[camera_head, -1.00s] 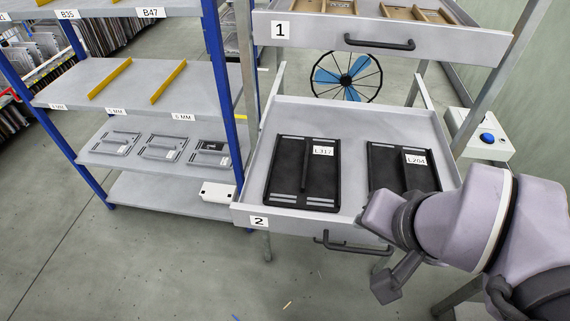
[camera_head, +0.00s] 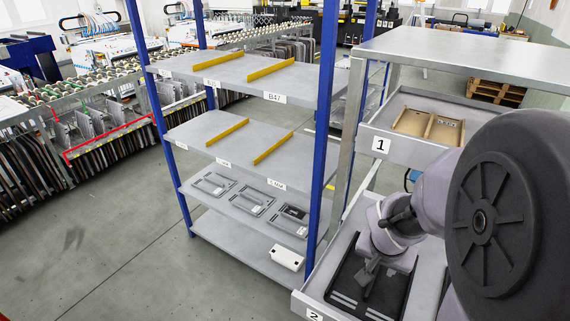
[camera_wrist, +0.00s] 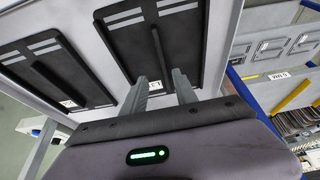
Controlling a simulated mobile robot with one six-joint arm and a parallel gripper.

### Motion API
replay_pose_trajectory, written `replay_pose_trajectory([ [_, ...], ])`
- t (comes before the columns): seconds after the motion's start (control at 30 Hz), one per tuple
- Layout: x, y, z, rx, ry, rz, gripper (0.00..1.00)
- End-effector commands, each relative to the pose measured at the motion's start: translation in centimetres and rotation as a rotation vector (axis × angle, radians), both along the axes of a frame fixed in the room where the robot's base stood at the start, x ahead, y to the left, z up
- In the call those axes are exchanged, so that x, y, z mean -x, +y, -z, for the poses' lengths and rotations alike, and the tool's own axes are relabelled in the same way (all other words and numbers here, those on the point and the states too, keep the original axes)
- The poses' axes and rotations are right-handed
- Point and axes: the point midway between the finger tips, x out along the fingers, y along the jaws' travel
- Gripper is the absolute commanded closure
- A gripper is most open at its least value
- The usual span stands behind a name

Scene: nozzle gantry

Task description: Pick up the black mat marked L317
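The black mat marked L317 (camera_head: 346,282) lies flat in the drawer marked 2 (camera_head: 305,303), on the side by the blue-posted rack. In the head view my gripper (camera_head: 368,272) is over it and hides its label. In the wrist view the mat (camera_wrist: 122,42) lies beyond my gripper (camera_wrist: 159,77), with its raised middle rib and part of its white label between the fingers. The fingers are apart with nothing visibly held. I cannot tell whether they touch the mat. A second black mat (camera_wrist: 60,55) lies beside it.
The drawer marked 1 (camera_head: 412,152), holding brown pieces (camera_head: 428,125), is above drawer 2. The rack (camera_head: 205,130) with blue posts stands close to the left, with grey trays and a white box (camera_head: 287,258) on its lower shelves. Open floor lies further left.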

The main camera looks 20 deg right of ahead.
Motion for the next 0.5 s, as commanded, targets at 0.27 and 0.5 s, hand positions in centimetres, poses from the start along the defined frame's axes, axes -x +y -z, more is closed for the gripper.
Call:
replay_pose_trajectory([
  [0.27, -1.4, -1.4, 4.5, 0.0, 0.0, 0.0, 0.65],
  [0.5, -3.2, -2.9, 8.2, 0.0, 0.0, 0.0, 0.65],
])
